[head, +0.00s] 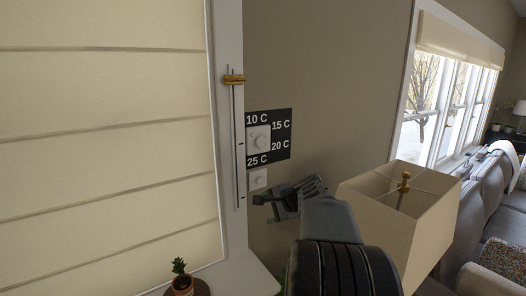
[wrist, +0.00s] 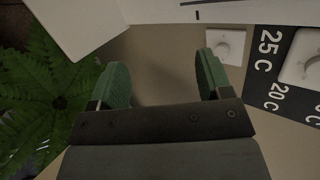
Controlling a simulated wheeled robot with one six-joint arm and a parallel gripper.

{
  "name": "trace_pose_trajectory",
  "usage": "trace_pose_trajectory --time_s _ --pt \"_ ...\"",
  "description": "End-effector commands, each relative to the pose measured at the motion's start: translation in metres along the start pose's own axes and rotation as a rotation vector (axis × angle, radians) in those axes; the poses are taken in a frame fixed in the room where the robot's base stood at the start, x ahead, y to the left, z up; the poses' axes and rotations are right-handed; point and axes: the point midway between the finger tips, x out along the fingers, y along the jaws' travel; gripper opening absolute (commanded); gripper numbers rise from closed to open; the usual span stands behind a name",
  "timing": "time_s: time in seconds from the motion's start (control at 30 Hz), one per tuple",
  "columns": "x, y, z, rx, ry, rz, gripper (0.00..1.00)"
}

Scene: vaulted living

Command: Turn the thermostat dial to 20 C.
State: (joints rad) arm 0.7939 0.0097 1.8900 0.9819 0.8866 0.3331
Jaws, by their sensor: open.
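The thermostat is a black panel (head: 282,153) on the wall with white labels 10 C, 15 C, 20 C and 25 C. A white dial (head: 258,139) sits on a white plate amid the labels; I cannot tell which label it points at. In the wrist view the dial (wrist: 311,64) is cut off at the right edge, beside the 25 C and 20 C labels. My gripper (wrist: 162,80) is open and empty, its green fingertips apart. In the head view my gripper (head: 268,206) is below the panel, apart from the dial.
A small white knob plate (head: 258,179) is on the wall under the panel. A slider with a brass handle (head: 234,79) runs up the window frame. A lampshade (head: 398,215) stands right of my arm. A potted plant (head: 181,279) is at lower left; a green fern (wrist: 45,90) shows in the wrist view.

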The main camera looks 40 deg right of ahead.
Motion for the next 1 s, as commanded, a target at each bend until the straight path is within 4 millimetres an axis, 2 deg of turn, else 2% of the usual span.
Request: trace_pose_trajectory --time_s 0.03,0.1,0.17,0.3,0.4,0.53,0.67,1.0 --pt "-0.003 -0.018 -0.029 0.144 0.012 -0.105 0.72" --pt "-0.012 -0.048 -0.054 0.319 0.001 -0.249 0.72" --pt "-0.022 -0.072 -0.069 0.443 -0.024 -0.359 0.72" --pt "-0.047 -0.124 -0.075 0.642 -0.124 -0.556 0.72" --pt "-0.063 -0.146 -0.073 0.74 -0.189 -0.642 0.72" --pt "-0.066 -0.153 -0.073 0.837 -0.237 -0.67 0.72" --pt "-0.057 -0.161 -0.074 0.857 -0.244 -0.664 0.72" --pt "-0.008 -0.202 -0.076 0.854 -0.244 -0.663 0.72"
